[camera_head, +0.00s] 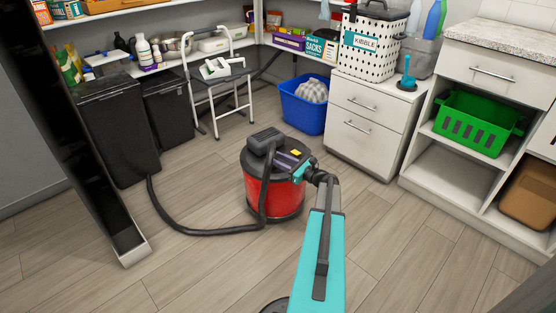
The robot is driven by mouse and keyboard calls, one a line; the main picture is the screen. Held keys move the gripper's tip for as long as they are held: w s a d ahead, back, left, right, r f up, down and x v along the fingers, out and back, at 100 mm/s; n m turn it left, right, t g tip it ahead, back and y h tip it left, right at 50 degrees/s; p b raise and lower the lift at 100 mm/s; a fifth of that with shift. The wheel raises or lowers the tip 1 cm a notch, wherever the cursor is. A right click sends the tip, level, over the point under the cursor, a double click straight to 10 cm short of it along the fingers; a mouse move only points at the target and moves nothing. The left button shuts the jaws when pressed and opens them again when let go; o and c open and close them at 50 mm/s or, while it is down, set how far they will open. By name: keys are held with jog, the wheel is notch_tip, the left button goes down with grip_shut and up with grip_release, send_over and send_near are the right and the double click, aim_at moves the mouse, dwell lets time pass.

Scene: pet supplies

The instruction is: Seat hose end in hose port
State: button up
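A red canister vacuum (262,192) with a dark top stands on the floor in the middle. Its black hose (200,232) drops down the front of the canister, curves left over the floor and rises beside a black bin. My teal arm reaches up from the bottom of the view. My gripper (301,171) is at the upper right side of the vacuum, close to or touching its top. Its fingers are small and partly hidden, so I cannot tell whether they hold anything. I cannot clearly make out the hose port or a free hose end.
Black bins (118,135) stand at left behind a dark upright panel (85,130). A step stool (222,85) and a blue tub (306,105) stand behind the vacuum. White drawers (365,125) and an open shelf unit (450,180) stand right.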

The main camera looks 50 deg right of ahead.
jog(key=shift+f, duration=0.15)
jog(key=o, duration=1.1)
jog(key=shift+s+d+p, duration=0.1)
jog(key=shift+s+p, duration=0.25)
jog(key=shift+s, duration=0.5)
jog(key=s+p, duration=0.1)
jog(key=s, duration=0.3)
jog(key=s+d+p, duration=0.1)
jog(key=s, duration=0.3)
jog(key=s+p, duration=0.1)
jog(key=s, duration=0.3)
jog(key=shift+d, duration=0.15)
